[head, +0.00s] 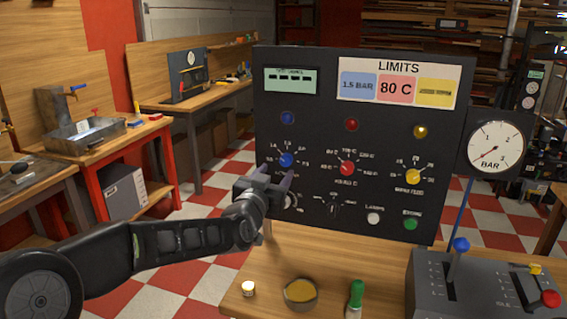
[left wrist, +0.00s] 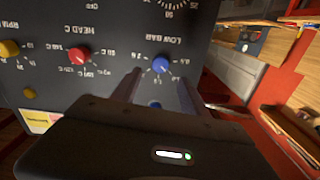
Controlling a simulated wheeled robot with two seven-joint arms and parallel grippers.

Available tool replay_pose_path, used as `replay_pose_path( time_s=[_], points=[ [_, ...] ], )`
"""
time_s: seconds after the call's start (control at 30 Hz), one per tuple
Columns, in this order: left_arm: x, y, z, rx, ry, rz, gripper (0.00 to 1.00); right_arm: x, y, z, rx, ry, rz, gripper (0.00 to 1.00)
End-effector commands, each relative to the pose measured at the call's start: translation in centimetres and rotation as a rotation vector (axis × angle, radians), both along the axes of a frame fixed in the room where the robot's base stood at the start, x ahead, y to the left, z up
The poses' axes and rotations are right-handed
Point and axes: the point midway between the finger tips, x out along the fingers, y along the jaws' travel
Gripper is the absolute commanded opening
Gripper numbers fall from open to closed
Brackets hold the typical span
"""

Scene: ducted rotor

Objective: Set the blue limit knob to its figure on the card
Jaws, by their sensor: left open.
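The blue limit knob (head: 286,160) sits on the dark upright panel, left of the red and yellow knobs. It also shows in the left wrist view (left wrist: 160,64), labelled LOW BAR. Its pointer direction is too small to tell. The LIMITS card (head: 398,70) at the panel's top right reads 1.5 BAR on its blue field (head: 357,87) and 80 C on red; the yellow field is unreadable. My left gripper (head: 276,175) is open in front of the panel, just below the blue knob. In the wrist view its fingers lie either side of the knob's line, apparently not gripping it. My right gripper is not seen.
The red knob (head: 347,169) and yellow knob (head: 413,176) are to the right. A gauge (head: 496,144) and a lever box (head: 470,285) stand right of the panel. A bowl (head: 300,292), small jar (head: 248,288) and green-capped bottle (head: 355,298) stand on the bench in front.

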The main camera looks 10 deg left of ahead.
Motion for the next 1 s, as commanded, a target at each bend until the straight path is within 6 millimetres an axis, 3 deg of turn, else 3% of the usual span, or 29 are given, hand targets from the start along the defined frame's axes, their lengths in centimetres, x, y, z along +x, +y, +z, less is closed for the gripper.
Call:
replay_pose_path(
  time_s=[0.5, 0.83, 1.0],
  points=[
    [6.8, -0.5, 0.1, -0.002, 0.001, -0.001, 0.52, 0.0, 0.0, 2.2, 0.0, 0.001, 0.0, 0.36],
    [7.3, -0.5, -0.1, -0.001, 0.001, -0.001, 0.52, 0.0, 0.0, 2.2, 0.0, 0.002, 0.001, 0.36],
    [7.3, -0.5, 0.0, -0.001, 0.001, -0.001, 0.4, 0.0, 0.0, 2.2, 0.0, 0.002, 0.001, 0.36]
  ],
)
